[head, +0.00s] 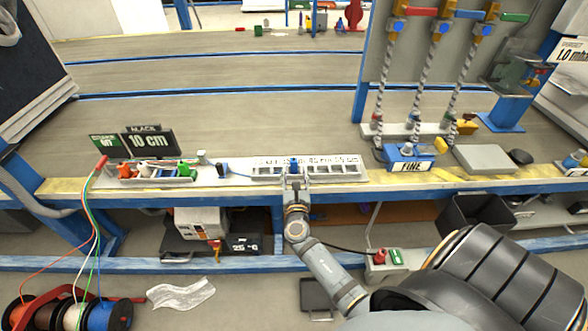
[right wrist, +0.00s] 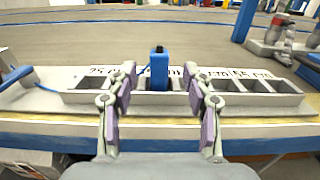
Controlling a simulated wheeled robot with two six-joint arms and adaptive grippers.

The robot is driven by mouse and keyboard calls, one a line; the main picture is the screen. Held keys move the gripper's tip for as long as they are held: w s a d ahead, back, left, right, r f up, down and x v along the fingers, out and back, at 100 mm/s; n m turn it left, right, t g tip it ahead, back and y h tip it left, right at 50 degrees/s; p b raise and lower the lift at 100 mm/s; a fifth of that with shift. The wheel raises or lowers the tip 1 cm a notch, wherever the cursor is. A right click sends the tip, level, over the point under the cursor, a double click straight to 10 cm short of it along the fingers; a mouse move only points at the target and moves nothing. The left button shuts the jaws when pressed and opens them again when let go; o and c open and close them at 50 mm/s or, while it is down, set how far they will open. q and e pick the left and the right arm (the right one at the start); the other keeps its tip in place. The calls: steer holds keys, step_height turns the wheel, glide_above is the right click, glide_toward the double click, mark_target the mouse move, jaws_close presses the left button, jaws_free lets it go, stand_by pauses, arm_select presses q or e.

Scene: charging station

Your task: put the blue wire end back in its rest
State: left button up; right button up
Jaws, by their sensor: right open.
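A blue upright block (head: 294,163), which may be the blue wire end, stands at the pale slotted rack (head: 340,171). It also shows in the right wrist view (right wrist: 158,72). My right gripper (head: 296,183) is open, with one finger on each side of the block; I cannot tell if they touch it. The gripper also shows in the right wrist view (right wrist: 159,80). A second blue piece (head: 222,169) lies left of the rack, with a thin blue wire running from it toward the rack. I cannot tell which piece is the rest. My left gripper is out of view.
A grey tray (head: 160,180) with red, white and green pieces lies left on the bench, before a black "10 cm" sign (head: 150,143). A blue "FINE" block (head: 408,158) stands at right. Wire spools (head: 70,314) stand at lower left. The bench behind the rack is clear.

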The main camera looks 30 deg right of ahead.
mark_target(294, 164)
steer(key=shift+w+d, duration=0.4)
steer(key=shift+w, duration=0.2)
steer(key=x, duration=0.4)
steer(key=shift+w+d+b, duration=0.15)
steer(key=shift+w+b, duration=0.2)
steer(key=shift+b, duration=0.05)
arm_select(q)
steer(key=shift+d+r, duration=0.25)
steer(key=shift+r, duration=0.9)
arm_select(e)
jaws_close()
